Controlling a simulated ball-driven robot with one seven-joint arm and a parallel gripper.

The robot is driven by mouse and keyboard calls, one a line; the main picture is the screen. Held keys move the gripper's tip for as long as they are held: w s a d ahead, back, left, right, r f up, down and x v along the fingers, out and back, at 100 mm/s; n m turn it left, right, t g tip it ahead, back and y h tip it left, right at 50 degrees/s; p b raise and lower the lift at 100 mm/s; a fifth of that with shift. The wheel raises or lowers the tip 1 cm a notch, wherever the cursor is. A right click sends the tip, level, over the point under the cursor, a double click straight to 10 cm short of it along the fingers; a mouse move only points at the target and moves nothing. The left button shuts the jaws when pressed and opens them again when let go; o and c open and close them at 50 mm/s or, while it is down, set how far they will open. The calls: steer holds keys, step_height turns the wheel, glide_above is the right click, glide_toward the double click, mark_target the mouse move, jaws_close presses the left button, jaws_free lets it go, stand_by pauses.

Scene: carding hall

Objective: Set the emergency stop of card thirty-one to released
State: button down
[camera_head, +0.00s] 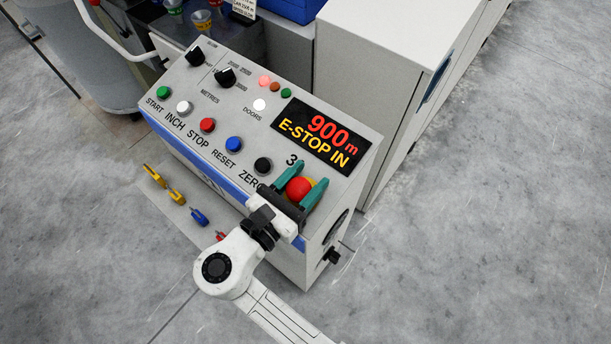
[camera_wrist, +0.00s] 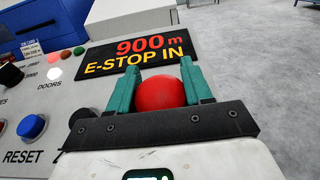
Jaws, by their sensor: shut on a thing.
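The emergency stop is a red mushroom button (camera_head: 299,187) on a yellow base at the lower right corner of the card's sloped control panel (camera_head: 222,118). My gripper (camera_head: 304,181) has its two green fingers on either side of the red head, shut on it. The wrist view shows the red button (camera_wrist: 160,93) between the fingers, which touch its sides. The display (camera_head: 319,136) reads "900 m" and "E-STOP IN". The number on the panel is partly hidden behind my gripper; only a "3" shows.
Black zero (camera_head: 263,165), blue reset (camera_head: 233,144) and red stop (camera_head: 207,125) buttons lie left of my gripper. Two black knobs (camera_head: 225,77) sit higher up. A grey cabinet (camera_head: 375,60) stands behind; open floor lies right.

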steer(key=shift+a+r+p, duration=0.1)
steer(key=shift+r+p, duration=0.25)
steer(key=shift+r, duration=0.1)
steer(key=c, duration=0.7)
jaws_free()
steer(key=shift+r, duration=0.15)
steer(key=shift+o, duration=1)
steer(key=shift+s, duration=0.1)
steer(key=shift+f, duration=0.2)
steer(key=b+v, duration=0.1)
steer(key=v, duration=0.9)
steer(key=shift+s+a, duration=0.25)
steer(key=shift+s, duration=0.05)
